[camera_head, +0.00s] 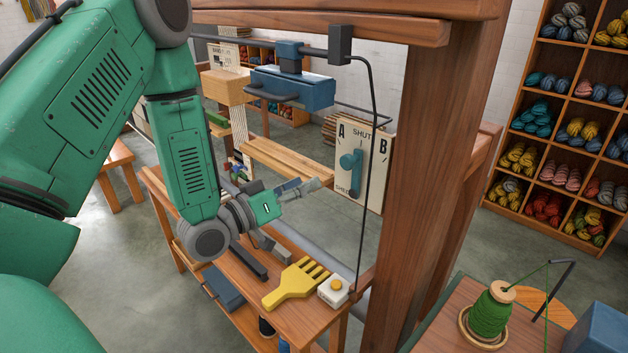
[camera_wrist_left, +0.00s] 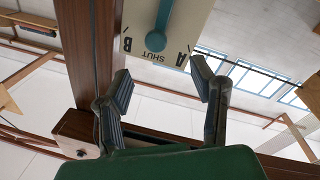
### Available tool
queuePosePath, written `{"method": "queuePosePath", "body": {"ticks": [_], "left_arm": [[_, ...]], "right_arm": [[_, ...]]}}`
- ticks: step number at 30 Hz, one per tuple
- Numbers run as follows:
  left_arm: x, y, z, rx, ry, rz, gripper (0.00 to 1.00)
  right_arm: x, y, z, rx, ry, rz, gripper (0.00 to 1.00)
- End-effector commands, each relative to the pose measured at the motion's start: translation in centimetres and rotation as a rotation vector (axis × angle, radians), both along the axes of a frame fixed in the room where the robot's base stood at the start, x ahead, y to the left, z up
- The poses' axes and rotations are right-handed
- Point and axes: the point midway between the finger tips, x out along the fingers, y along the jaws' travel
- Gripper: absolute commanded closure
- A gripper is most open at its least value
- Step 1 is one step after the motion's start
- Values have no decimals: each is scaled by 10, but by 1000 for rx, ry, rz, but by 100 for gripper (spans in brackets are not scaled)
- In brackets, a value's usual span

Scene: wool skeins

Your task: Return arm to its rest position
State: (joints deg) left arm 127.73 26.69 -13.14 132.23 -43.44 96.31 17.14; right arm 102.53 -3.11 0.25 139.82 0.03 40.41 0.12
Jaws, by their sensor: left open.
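My left arm (camera_head: 185,150) is green and comes in from the left in the head view. Its gripper (camera_head: 303,186) is open and empty, in front of the loom frame and left of the lever panel. In the wrist view the two dark fingers (camera_wrist_left: 163,88) stand wide apart with nothing between them. The cream panel (camera_head: 376,172) carries a teal lever (camera_head: 350,163) and the marks A, SHUT and B. The fingers look clear of the lever. My right gripper is not in view.
A wooden loom post (camera_head: 420,190) stands right of the panel. Below the gripper, a wooden bench (camera_head: 305,325) holds a yellow comb (camera_head: 290,285) and a white button box (camera_head: 333,291). A black cable (camera_head: 371,130) hangs before the panel. A green yarn spool (camera_head: 490,312) stands lower right.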

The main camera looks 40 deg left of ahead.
Motion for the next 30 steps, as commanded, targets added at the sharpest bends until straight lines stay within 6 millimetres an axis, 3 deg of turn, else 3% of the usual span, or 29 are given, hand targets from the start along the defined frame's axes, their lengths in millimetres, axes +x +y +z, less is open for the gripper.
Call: {"method": "queuePosePath", "body": {"ticks": [7,10,14,16,20,24,27,30], "left_arm": [[0,1,-1,1,2,0,49],[-1,-4,-16,20,46,-2,49],[-9,-23,-73,105,227,-6,49],[-23,-36,-120,174,378,-14,49],[-71,-59,-207,312,683,-44,49],[-145,-77,-280,446,998,-95,49],[-199,-84,-313,520,1190,-136,49],[-241,-88,-331,571,1333,-166,49]], "right_arm": [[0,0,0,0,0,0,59],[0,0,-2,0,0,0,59],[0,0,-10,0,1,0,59],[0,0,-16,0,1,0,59],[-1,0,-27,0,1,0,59],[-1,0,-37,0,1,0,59],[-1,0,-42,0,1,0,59],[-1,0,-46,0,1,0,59]]}}
